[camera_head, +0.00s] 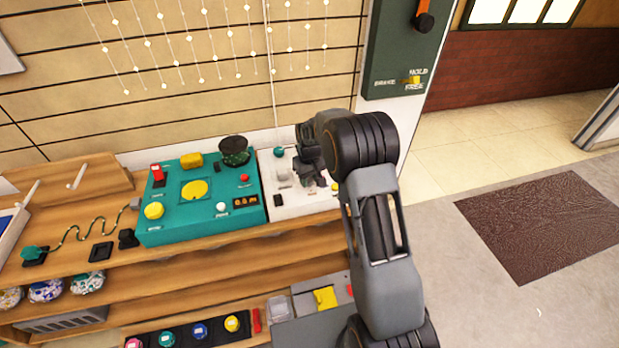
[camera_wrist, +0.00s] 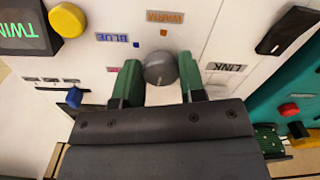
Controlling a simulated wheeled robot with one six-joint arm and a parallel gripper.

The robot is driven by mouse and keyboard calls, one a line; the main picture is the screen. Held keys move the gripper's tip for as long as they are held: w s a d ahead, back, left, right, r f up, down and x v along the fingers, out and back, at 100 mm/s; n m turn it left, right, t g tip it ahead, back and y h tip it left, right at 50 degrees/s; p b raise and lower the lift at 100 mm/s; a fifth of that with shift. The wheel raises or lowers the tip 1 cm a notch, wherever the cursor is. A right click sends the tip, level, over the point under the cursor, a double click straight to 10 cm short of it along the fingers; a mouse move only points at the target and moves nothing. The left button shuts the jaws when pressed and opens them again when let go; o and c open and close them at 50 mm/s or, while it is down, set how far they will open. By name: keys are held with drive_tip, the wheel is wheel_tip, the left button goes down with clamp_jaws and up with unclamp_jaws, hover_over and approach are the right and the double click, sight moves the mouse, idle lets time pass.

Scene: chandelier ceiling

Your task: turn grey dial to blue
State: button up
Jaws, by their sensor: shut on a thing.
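The grey dial (camera_wrist: 160,69) is a round knob on a white panel (camera_wrist: 225,50) in the wrist view. A BLUE label (camera_wrist: 118,38) with a small blue mark lies to its upper left, and a WARM label (camera_wrist: 165,17) with a small orange mark lies above it. My gripper (camera_wrist: 160,78) is shut on the dial, with one green finger on each side. I cannot tell which mark the dial points to. In the head view my gripper (camera_head: 312,172) is over the white panel (camera_head: 292,208), and the dial cannot be made out there.
A LINK label (camera_wrist: 226,67) and a black switch (camera_wrist: 287,30) lie right of the dial. A yellow knob (camera_wrist: 68,20) and a blue lever (camera_wrist: 74,97) are at the left. A teal console (camera_head: 200,228) stands beside the white panel on the wooden shelf.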

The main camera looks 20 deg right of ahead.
drive_tip(key=m+p, duration=0.1)
drive_tip(key=m, duration=0.4)
drive_tip(key=shift+a, duration=0.15)
drive_tip(key=shift+a+m, duration=0.1)
drive_tip(key=shift+m, duration=2.4)
drive_tip(key=shift+w+m, duration=0.1)
drive_tip(key=shift+m, duration=0.2)
drive_tip(key=o, duration=0.9)
wheel_tip(320, 180, up, 14)
drive_tip(key=shift+f+p, duration=0.1)
drive_tip(key=shift+p, duration=0.85)
